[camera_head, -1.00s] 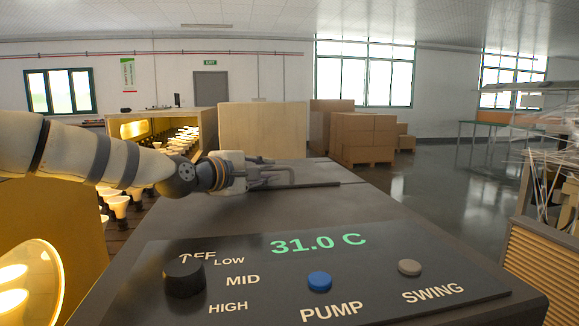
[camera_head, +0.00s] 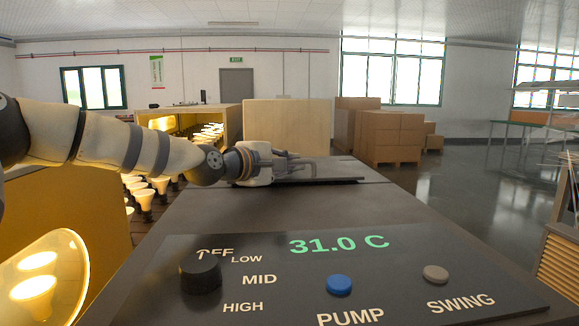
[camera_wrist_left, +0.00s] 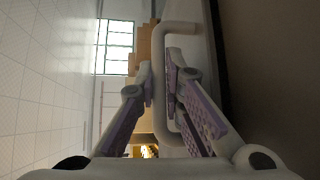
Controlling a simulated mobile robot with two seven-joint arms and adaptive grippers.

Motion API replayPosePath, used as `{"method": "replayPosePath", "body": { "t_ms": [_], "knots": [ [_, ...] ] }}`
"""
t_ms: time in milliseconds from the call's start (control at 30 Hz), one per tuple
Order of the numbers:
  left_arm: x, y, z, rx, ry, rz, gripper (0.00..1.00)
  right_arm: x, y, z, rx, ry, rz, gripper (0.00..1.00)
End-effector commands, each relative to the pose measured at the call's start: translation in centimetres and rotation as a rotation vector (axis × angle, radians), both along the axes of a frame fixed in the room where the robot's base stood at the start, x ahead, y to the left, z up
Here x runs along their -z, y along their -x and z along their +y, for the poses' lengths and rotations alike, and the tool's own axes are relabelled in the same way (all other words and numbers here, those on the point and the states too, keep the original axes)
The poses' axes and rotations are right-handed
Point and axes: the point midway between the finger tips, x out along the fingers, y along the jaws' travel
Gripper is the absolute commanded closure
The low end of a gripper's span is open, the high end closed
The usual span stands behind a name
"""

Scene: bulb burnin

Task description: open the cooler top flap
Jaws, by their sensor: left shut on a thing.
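The cooler's dark top (camera_head: 250,212) runs away from me, with its control panel (camera_head: 300,262) at the near end. The top flap (camera_head: 335,177) is at the far end of this top, and I cannot tell from here whether it is raised. Its grey bar handle (camera_head: 305,160) stands up from it. My left gripper (camera_head: 283,164) is shut on the handle, with the arm coming in low from the left. In the left wrist view, the pale handle (camera_wrist_left: 181,28) passes between the two finger pads of the gripper (camera_wrist_left: 160,75). My right gripper is not in view.
The panel has a black knob (camera_head: 201,275), a blue pump button (camera_head: 339,285), a grey swing button (camera_head: 435,273) and a 31.0 C display. Lit bulb racks (camera_head: 150,190) stand on the left. A plywood crate (camera_head: 287,122) and cartons (camera_head: 390,136) are behind. The floor to the right is open.

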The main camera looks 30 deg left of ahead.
Motion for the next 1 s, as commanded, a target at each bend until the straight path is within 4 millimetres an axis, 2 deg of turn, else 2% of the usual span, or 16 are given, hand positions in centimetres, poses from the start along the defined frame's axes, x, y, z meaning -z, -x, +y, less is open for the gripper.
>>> {"method": "replayPosePath", "body": {
  "t_ms": [33,267,600,800,1000],
  "knots": [
    [-1.1,-0.1,0.1,-0.003,0.002,-0.011,1.00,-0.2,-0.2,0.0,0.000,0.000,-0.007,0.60],
    [-4.7,-1.0,0.8,-0.004,0.003,-0.010,1.00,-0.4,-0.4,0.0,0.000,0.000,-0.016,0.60],
    [-9.9,-3.4,2.4,-0.004,0.003,-0.011,1.00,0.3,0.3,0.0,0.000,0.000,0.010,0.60],
    [-11.9,-4.4,3.1,-0.005,0.037,0.027,1.00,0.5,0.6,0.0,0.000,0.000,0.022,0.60],
    [-12.7,-5.0,3.6,-0.005,0.071,0.066,1.00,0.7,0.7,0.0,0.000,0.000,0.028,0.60]
  ]
}}
